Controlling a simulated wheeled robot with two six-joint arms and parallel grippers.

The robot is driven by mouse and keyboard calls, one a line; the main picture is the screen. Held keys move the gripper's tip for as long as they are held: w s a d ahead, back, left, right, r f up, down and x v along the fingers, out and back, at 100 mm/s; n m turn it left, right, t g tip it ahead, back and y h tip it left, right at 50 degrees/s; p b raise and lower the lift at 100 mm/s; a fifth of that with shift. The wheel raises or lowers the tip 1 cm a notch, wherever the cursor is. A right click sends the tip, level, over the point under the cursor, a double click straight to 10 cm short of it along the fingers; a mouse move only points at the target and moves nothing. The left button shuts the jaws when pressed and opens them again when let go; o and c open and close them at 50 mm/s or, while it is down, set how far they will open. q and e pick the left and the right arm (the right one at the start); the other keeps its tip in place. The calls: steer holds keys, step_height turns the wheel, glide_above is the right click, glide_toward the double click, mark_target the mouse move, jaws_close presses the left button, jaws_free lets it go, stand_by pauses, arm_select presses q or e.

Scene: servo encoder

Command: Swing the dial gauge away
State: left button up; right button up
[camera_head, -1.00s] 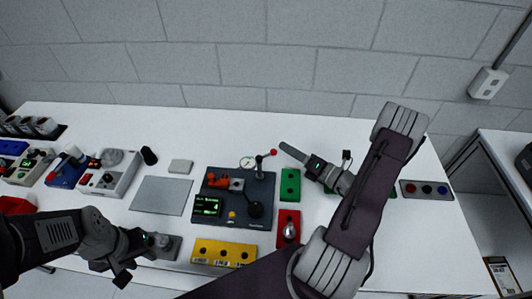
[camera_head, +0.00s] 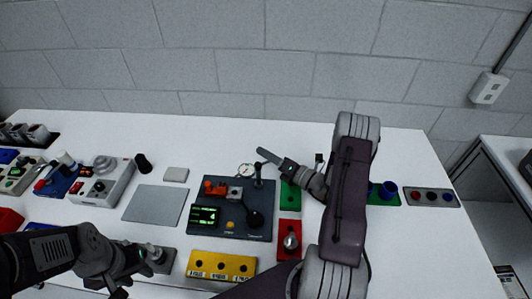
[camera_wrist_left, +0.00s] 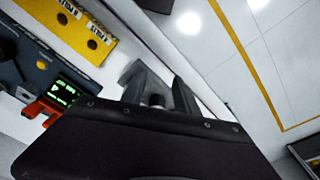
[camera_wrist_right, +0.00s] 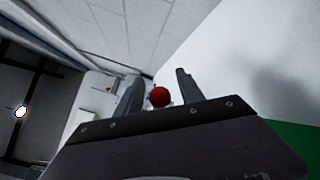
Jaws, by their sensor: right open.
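The dial gauge (camera_head: 246,171) is a small round white face beside a post (camera_head: 258,173) at the back of the dark panel (camera_head: 258,193). My right gripper (camera_head: 272,159) is at the panel's back right corner, near the post top. In the right wrist view, a red ball knob (camera_wrist_right: 160,96) shows between its two open fingers (camera_wrist_right: 159,82); contact cannot be told. The knob is not clear in the head view. My left gripper (camera_head: 140,262) is low at the front left, beside a grey block (camera_head: 166,260). Its fingers (camera_wrist_left: 160,85) look apart, with a grey round part between them.
A yellow block (camera_head: 220,266) lies in front of the panel. Green (camera_head: 290,197) and red (camera_head: 289,229) blocks stand to its right. A flat grey plate (camera_head: 154,204) lies to its left. My right forearm covers part of the right side of the table.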

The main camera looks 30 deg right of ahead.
steer(key=shift+w+a, duration=0.1)
steer(key=shift+w, duration=0.1)
steer(key=shift+c, duration=0.7)
jaws_close()
stand_by(0.7)
